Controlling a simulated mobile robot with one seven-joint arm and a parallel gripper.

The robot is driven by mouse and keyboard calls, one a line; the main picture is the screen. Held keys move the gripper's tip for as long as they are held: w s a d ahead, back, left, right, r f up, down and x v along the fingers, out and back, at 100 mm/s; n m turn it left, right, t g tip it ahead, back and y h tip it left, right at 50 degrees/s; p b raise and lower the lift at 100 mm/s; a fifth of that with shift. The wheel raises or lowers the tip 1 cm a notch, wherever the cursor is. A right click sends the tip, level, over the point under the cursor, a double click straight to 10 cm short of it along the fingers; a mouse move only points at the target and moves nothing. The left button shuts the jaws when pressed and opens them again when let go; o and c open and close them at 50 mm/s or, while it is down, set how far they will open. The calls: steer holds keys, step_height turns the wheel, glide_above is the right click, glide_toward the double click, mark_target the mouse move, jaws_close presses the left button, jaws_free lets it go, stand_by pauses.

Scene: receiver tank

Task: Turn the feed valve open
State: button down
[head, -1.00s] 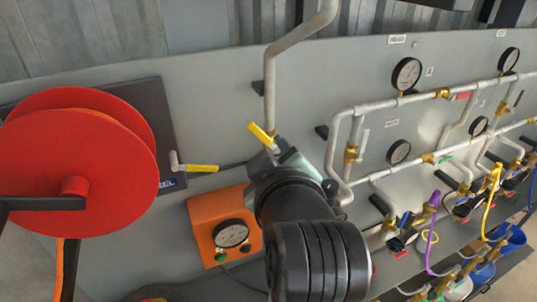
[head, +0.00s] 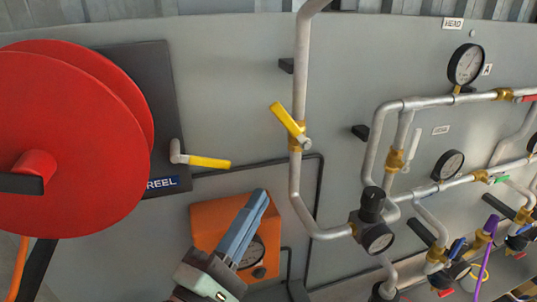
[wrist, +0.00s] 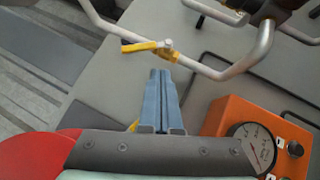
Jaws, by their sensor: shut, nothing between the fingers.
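A yellow lever (head: 287,119) sits on a brass valve in a grey vertical pipe (head: 301,75); it slants from upper left to lower right across the pipe line. In the wrist view this lever (wrist: 140,46) lies just beyond my fingertips, apart from them. A second yellow lever (head: 208,162) is horizontal beside the REEL label; in the wrist view it is partly hidden behind my fingers. No label naming the feed valve is readable. My gripper (head: 262,196) is shut and empty, in front of the orange box, below and left of the pipe lever.
A large red reel (head: 70,140) fills the left. An orange box with a gauge (head: 205,225) is partly hidden behind my gripper. Pipes, gauges (head: 466,64) and hoses crowd the right.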

mark_target(293, 128)
steer(key=w+d+r+n+t+y+p, duration=0.1)
steer(key=w+r+n+t+p, duration=0.1)
steer(key=w+r+p, duration=0.4)
steer(key=shift+w+d+n+y, duration=0.35)
steer(key=shift+w+n, duration=0.55)
steer(key=shift+w, duration=0.2)
steer(key=shift+d+r+m+p, duration=0.1)
steer(key=shift+r+m+p, duration=0.2)
steer(key=shift+m+p, duration=0.3)
